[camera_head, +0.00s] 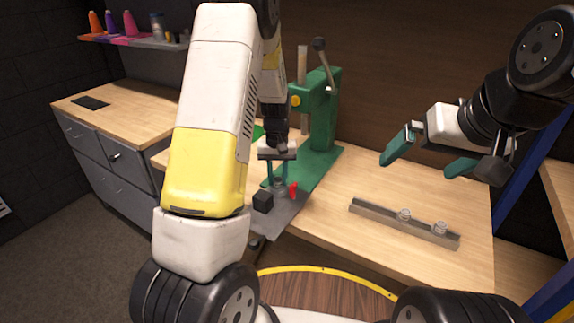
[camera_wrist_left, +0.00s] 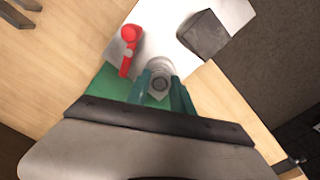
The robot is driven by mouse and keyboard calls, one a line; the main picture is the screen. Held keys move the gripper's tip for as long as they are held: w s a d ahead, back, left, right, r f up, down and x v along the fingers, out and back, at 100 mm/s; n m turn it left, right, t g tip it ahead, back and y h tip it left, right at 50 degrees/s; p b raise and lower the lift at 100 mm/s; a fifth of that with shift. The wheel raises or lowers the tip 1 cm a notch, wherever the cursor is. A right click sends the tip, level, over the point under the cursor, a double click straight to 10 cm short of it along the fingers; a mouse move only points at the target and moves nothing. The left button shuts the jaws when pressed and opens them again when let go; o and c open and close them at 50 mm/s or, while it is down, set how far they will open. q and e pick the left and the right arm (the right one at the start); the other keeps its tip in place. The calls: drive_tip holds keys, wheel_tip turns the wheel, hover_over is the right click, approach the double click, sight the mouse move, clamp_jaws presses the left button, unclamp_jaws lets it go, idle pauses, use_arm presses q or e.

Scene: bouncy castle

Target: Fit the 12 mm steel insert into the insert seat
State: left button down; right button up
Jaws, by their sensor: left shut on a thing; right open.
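My left gripper (camera_head: 277,184) is shut on a round steel insert (camera_wrist_left: 160,84), seen end-on between its green fingers (camera_wrist_left: 160,92) in the left wrist view. It holds the insert low over or at the grey metal plate (camera_head: 285,217) in front of the green press (camera_head: 318,110). The insert seat is hidden under the gripper and insert, so I cannot tell whether they touch. A red lever (camera_head: 293,190) and a dark block (camera_head: 263,202) flank the insert on the plate. My right gripper (camera_head: 424,163) is open and empty above the table's right side.
A grey rail (camera_head: 375,212) with two steel inserts (camera_head: 404,214) (camera_head: 439,228) lies on the wooden table (camera_head: 345,240). A press handle (camera_head: 322,58) rises behind. Drawers with a wooden top (camera_head: 130,118) and a shelf of spools (camera_head: 130,25) are at the left. The table between press and rail is clear.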

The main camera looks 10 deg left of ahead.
use_arm(q)
drive_tip(key=c, duration=1)
unclamp_jaws()
drive_tip(key=shift+c, duration=0.2)
drive_tip(key=shift+r, duration=4.05)
drive_tip(key=s+d+r+m+t+h, duration=0.1)
drive_tip(key=s+r+t+h, duration=0.15)
drive_tip(key=s+r, duration=1)
drive_tip(key=s+d+r+m+t, duration=0.1)
drive_tip(key=s+r+t, duration=0.2)
drive_tip(key=s+r, duration=0.3)
drive_tip(key=s, duration=0.5)
drive_tip(key=shift+s+m+t, duration=0.3)
drive_tip(key=shift+s+t, duration=0.05)
